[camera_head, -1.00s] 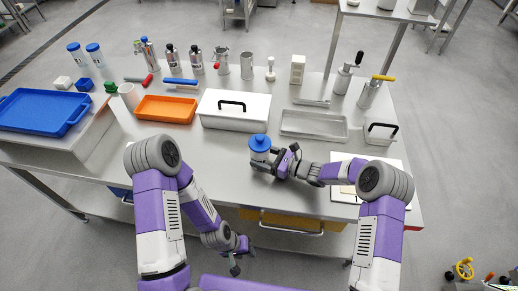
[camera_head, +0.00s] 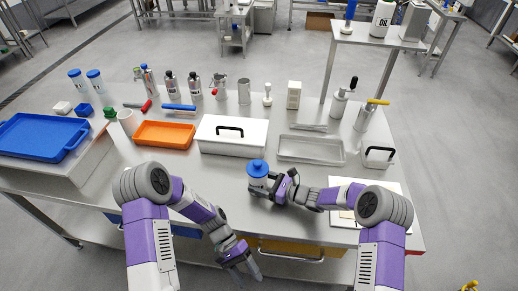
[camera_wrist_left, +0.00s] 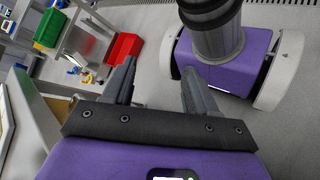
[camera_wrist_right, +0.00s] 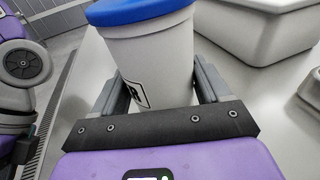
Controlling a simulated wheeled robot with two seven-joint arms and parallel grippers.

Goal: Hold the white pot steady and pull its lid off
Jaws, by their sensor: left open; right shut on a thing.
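The white pot (camera_head: 258,184) with its blue lid (camera_head: 257,168) stands upright on the metal table, near the front edge. The lid sits on the pot's top, with a small knob in the head view. My right gripper (camera_head: 277,188) is shut around the pot's body from the right. In the right wrist view the white pot (camera_wrist_right: 155,65) is between the two fingers, below the blue lid (camera_wrist_right: 140,10), and part of a dark label shows. My left gripper (camera_head: 243,270) is open and empty, low in front of the table. Its open fingers (camera_wrist_left: 155,85) also show in the left wrist view.
A white box with a black handle (camera_head: 230,146) stands behind the pot. A grey tray (camera_head: 310,161) lies behind to the right, an orange tray (camera_head: 163,145) to the left. The tabletop left of the pot is clear.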

